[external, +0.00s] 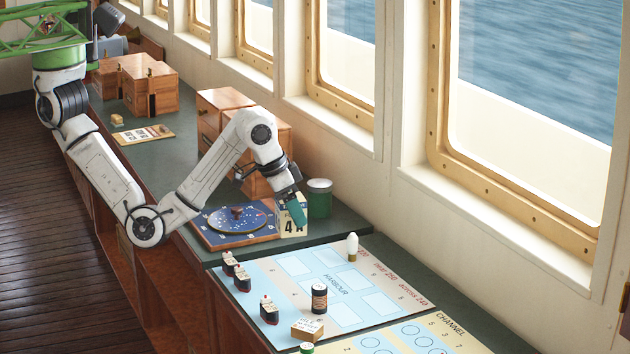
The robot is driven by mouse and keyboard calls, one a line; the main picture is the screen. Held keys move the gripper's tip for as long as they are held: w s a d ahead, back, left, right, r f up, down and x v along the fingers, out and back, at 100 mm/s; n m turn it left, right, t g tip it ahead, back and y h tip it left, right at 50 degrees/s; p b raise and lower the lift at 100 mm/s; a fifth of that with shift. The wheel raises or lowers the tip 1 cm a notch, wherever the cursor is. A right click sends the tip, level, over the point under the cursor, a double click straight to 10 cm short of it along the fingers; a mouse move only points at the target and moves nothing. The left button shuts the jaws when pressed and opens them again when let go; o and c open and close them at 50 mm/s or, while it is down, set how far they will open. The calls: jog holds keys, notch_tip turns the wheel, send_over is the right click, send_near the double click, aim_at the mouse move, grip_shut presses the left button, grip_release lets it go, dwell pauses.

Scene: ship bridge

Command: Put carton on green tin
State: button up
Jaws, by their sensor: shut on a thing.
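The carton (293,229) is a pale yellow box marked "4A", at the right edge of the blue dial board. My gripper (297,209) points down, and its teal finger covers part of the carton. It is shut on the carton. The carton looks upright; I cannot tell whether its bottom touches the surface. The green tin (319,203) stands upright just right of the carton and slightly behind it. Its pale lid is bare.
The blue dial board (215,235) lies left of the carton. Wooden boxes (222,105) stand behind my arm. A harbour chart (385,285) in front carries several small pieces, a dark tin (319,298) and a small box (308,330). The window wall bounds the right.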

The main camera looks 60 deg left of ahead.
jog(key=w+a+r+n+y+b, duration=0.1)
jog(key=w+a+r+n, duration=0.2)
jog(key=a, duration=0.5)
jog(key=w+a+r+n+y+b, duration=0.1)
jog(key=w+a+r+n, duration=0.1)
jog(key=w+a, duration=0.5)
jog(key=a+r+n+g+y+b, duration=0.1)
jog(key=a+r+n, duration=0.15)
jog(key=a, duration=0.65)
jog(key=a+r+n+y+b, duration=0.15)
jog(key=a+n, duration=0.25)
jog(key=a, duration=0.6)
send_over(321, 182)
jog(key=shift+h, duration=0.25)
notch_tip(321, 182, down, 10)
jog(key=shift+s+f, duration=0.1)
jog(key=shift+f, duration=1.65)
